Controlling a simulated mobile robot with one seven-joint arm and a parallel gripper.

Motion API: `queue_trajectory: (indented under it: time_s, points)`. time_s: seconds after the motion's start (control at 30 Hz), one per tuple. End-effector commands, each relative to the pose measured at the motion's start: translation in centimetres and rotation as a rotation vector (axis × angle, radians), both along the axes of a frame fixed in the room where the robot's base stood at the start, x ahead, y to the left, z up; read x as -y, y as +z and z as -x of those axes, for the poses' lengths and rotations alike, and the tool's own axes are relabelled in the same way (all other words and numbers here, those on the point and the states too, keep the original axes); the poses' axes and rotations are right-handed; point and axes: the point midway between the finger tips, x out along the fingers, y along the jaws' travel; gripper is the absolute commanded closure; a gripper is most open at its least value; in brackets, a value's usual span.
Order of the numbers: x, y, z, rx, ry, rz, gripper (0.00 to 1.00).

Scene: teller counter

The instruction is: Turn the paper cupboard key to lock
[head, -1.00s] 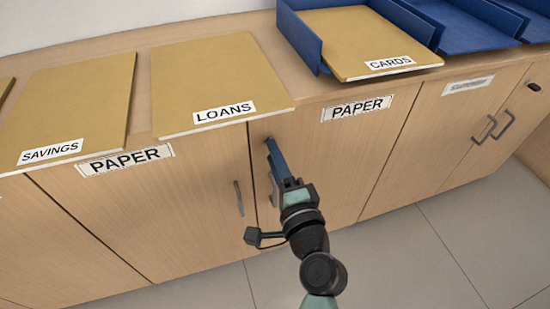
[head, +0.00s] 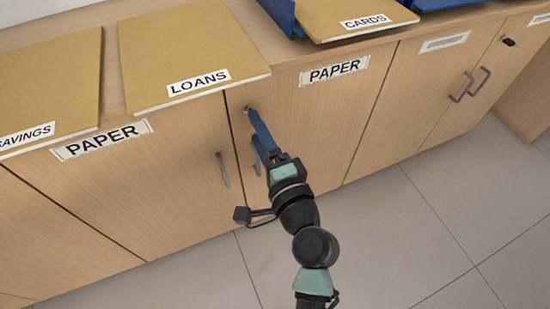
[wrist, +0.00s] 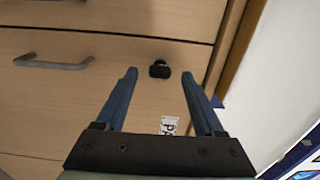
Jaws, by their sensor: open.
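The paper cupboard is the wooden door (head: 310,125) under the right-hand PAPER label (head: 334,70). Its black key (wrist: 159,71) sits in the lock in the wrist view, with gaps between it and both fingers. In the head view only a small grey bit of the lock (head: 247,109) shows at the door's upper left; my fingers hide the rest. My gripper (head: 253,125) is open and empty at the door. In the wrist view its blue fingertips (wrist: 159,76) lie on either side of the key. I cannot tell how deep they reach around it.
The door's bar handle (head: 256,164) is just below my fingers; it also shows in the wrist view (wrist: 54,64). The neighbouring door has a handle (head: 223,170). Folders marked LOANS (head: 185,55) and CARDS (head: 360,20) lie on the counter above. The floor (head: 400,235) in front is clear.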

Motion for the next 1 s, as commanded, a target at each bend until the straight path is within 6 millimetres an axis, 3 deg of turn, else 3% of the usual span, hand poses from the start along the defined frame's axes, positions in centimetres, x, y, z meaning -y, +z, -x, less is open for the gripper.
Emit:
queue_trajectory:
  time_s: [0.3, 0.5, 0.7, 1.0]
  points:
    - [2.2, 0.0, 6.5, -0.004, -0.004, 0.0, 0.3]
    - [3.1, 0.0, 9.3, -0.002, -0.004, 0.001, 0.3]
    - [3.4, 0.0, 10.4, 0.0, -0.001, 0.001, 0.3]
    - [3.4, 0.0, 10.4, 0.0, -0.001, 0.001, 0.3]
